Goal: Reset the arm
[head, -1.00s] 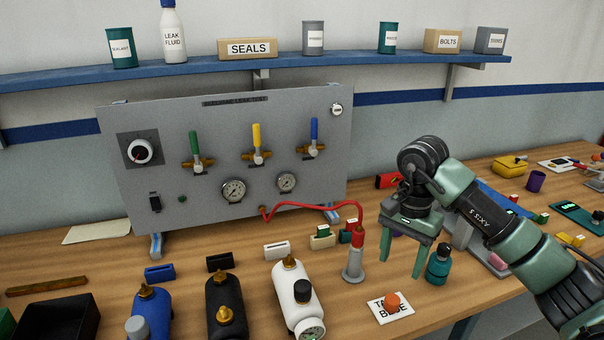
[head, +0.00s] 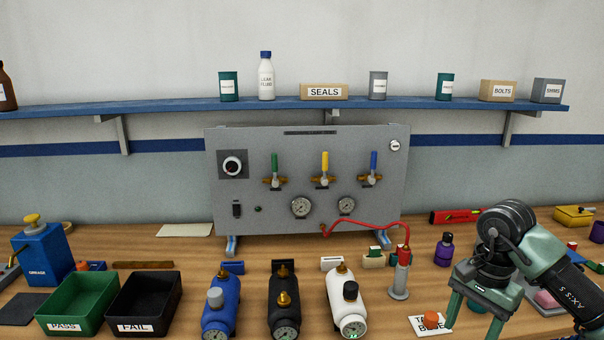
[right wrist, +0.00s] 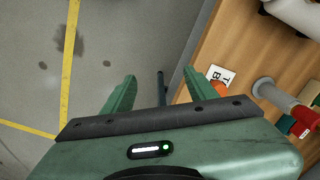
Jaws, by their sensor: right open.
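My right gripper (head: 473,312) hangs over the front right of the bench in the head view, fingers pointing down. Its two green fingers are apart with nothing between them. In the right wrist view the open gripper (right wrist: 153,92) shows over the bench's front edge, with floor below on the left. An orange cap (head: 431,317) sits on the white base label (head: 430,325), just left of the gripper; both also show in the wrist view. My left arm is not in view.
A grey panel (head: 310,222) with valves and gauges stands at the back. A red hose runs to a grey stand (head: 399,283). Blue, black and white cylinders (head: 349,300) lie in front. Green PASS (head: 75,325) and black FAIL (head: 140,325) bins stand left.

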